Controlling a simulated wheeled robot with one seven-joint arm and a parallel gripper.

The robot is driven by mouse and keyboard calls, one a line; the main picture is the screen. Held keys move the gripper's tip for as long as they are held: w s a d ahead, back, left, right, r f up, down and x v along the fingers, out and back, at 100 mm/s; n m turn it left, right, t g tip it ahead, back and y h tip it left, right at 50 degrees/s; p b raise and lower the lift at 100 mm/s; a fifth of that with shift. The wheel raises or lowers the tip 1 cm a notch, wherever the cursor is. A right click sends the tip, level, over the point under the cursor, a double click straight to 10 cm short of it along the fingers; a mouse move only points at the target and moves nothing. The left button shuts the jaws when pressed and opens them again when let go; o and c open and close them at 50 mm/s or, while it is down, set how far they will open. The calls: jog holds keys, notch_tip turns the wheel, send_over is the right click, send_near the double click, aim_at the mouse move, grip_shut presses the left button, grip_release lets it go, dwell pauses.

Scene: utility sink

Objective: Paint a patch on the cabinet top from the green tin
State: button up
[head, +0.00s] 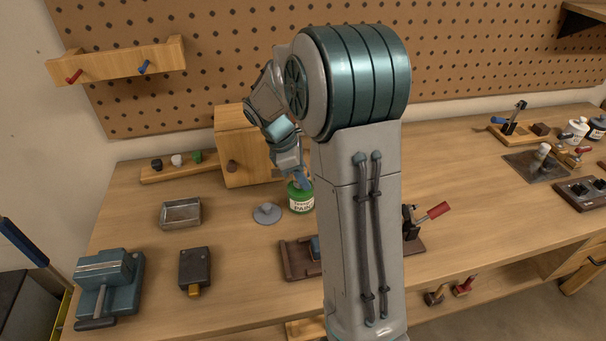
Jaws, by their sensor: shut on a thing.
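The green tin (301,201) stands upright on the bench, with a pale label on its front. My gripper (300,181) points down right over the tin's mouth. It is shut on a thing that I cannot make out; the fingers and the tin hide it. I cannot tell whether that thing reaches into the tin. The wooden cabinet (236,142) stands behind and left of the tin, with a dark round knob on its front. Part of its top is hidden by my arm, and I see no clear paint patch on it. A grey disc with a knob (267,213), like a lid, lies left of the tin.
A metal tray (181,213), a dark box (195,268) and a blue vise (108,285) are on the left. A brown wooden base (299,261) is in front of the tin. A block rack (178,169) is left of the cabinet. My arm hides the bench's middle.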

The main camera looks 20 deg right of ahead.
jog(key=shift+f, duration=0.65)
dwell(1.6)
jog(key=shift+r, duration=0.15)
notch_tip(320, 180, up, 7)
jog(key=p, duration=0.6)
dwell(0.8)
